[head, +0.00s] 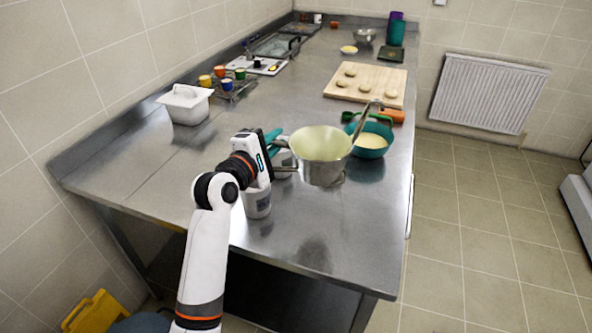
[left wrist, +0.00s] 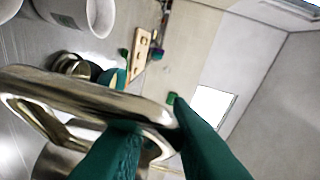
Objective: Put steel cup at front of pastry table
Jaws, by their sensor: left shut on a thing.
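A wide steel vessel (head: 326,174) with a pale inside and metal handles shows beside my left gripper (head: 280,142) in the head view. My left gripper's green fingers (left wrist: 150,138) are shut on a steel loop (left wrist: 85,92) in the left wrist view, which looks like the vessel's handle. I cannot tell whether this vessel is the steel cup or whether its base touches the table. A pale grey cup (head: 257,204) stands below the gripper. A second (head: 283,163) is partly hidden. My right gripper is not in view.
A teal bowl (head: 370,153) of pale mix stands just right of the vessel. Behind are a wooden board (head: 390,78) with dough rounds and an orange object (head: 391,117).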

